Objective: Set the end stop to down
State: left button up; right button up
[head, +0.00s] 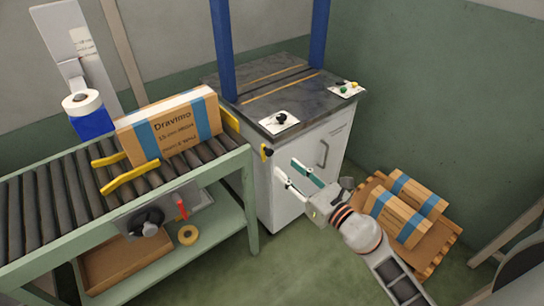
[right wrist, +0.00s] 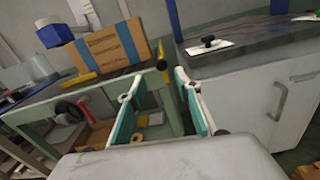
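The end stop is probably the yellow plate (head: 230,121) standing up at the right end of the roller conveyor, partly hidden by the box. A small yellow lever with a black knob (head: 267,152) sits beside the conveyor end, near the cabinet corner; it also shows in the right wrist view (right wrist: 162,64). I cannot tell whether it works the stop. My right gripper (head: 288,168) is open and empty, below and right of the lever. In the right wrist view its fingers (right wrist: 153,86) are spread, with the lever beyond them. My left gripper is not in view.
A cardboard box (head: 178,132) stands on the conveyor (head: 48,200) between yellow guides. A white cabinet (head: 309,170) with a dark top holds knobs and buttons. A red-handled control (head: 182,209) is on the conveyor's front. A pallet (head: 437,257) with boxes stands right.

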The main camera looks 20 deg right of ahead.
aim_at(271, 153)
jog(key=shift+n, duration=0.5)
jog(key=x, duration=0.8)
jog(key=shift+w+d, duration=0.1)
jog(key=shift+w, duration=0.05)
grip_shut()
